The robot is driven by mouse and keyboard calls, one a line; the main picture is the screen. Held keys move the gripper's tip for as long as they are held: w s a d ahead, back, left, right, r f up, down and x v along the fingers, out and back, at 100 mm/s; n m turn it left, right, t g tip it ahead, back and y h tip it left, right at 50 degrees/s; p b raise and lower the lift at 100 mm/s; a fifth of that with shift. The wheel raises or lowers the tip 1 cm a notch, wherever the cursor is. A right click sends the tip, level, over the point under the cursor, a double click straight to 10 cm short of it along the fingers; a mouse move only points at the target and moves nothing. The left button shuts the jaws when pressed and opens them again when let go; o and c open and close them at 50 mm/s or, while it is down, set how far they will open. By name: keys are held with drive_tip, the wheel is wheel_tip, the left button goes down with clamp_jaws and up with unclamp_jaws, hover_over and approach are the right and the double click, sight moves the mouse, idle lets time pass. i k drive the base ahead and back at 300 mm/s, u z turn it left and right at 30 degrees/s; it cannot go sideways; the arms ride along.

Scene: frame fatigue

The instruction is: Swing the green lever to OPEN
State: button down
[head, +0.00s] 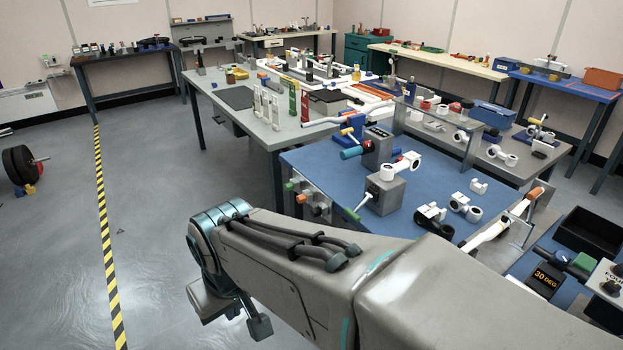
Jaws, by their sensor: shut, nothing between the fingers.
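A small lever with a green tip (351,214) sticks out to the lower left of a grey block (386,192) on the blue bench. Behind it, a second grey block (378,150) carries a handle with a teal-green grip (352,153). A green knob (585,262) shows on the unit at far right. I cannot tell which is the task's lever, and no OPEN mark is readable. My gripper (259,326) shows small and dark below my wrist at lower centre-left. It is shut and empty, over the floor, apart from the bench and levers.
My arm crosses the lower right and hides the bench's near edge. White pipe fittings (465,207) and a black clamp (433,220) lie on the blue bench (330,175). A 30 DEG sign (547,277) stands right. Open floor (160,220) lies left, with a striped line.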

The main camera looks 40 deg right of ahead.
sight(352, 214)
drive_tip(key=z, duration=0.75)
drive_tip(key=i, duration=0.9)
drive_tip(key=z, duration=1.25)
drive_tip(key=i, duration=0.2)
drive_tip(key=z, duration=0.05)
